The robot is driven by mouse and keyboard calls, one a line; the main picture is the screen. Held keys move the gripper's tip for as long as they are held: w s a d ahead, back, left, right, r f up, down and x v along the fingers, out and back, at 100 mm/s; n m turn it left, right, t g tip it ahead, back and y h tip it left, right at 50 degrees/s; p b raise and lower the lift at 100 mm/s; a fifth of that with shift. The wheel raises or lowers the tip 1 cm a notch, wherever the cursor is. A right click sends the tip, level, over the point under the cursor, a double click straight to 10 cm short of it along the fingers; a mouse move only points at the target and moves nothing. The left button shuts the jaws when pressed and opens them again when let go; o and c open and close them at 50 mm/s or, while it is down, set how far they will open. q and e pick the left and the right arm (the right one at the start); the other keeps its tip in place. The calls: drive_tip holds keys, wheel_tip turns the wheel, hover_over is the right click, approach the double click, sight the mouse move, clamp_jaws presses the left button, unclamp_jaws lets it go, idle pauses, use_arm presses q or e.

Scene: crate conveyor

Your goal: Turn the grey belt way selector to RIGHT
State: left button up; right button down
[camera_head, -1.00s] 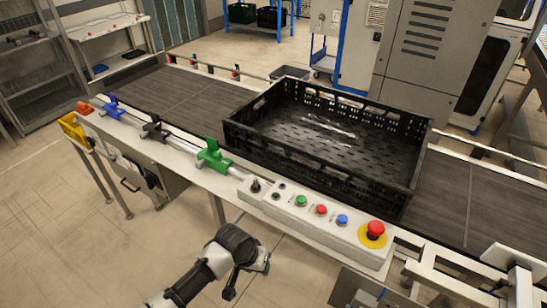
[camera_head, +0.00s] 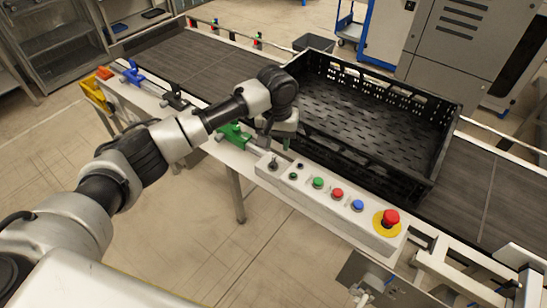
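The belt way selector (camera_head: 273,164) is a small dark grey knob at the left end of the light control box (camera_head: 372,235). Which way it points is too small to tell. My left gripper (camera_head: 278,147) reaches in from the left and hangs just above and behind the selector, fingers pointing down. A gap shows between its two fingers, with nothing held in it. It looks apart from the knob, but the exact distance is hard to judge. My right gripper is not in view.
The box also carries green (camera_head: 318,183), red (camera_head: 337,194) and blue (camera_head: 358,205) buttons and a red emergency stop (camera_head: 390,218). A black crate (camera_head: 440,150) stands on the belt close behind. A green clamp (camera_head: 232,135) sits to the left, partly behind my arm.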

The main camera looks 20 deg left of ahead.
sight(273, 161)
use_arm(q)
drive_tip(key=shift+n, duration=0.4)
drive_tip(key=f, duration=0.3)
drive_tip(key=a+f+p, duration=0.1)
drive_tip(key=f, duration=0.2)
drive_tip(key=w+f+p, duration=0.1)
drive_tip(key=f, duration=0.2)
drive_tip(key=shift+w+a, duration=0.1)
drive_tip(key=shift+a, duration=0.1)
drive_tip(key=shift+c, duration=0.4)
drive_tip(key=shift+r, duration=0.1)
clamp_jaws()
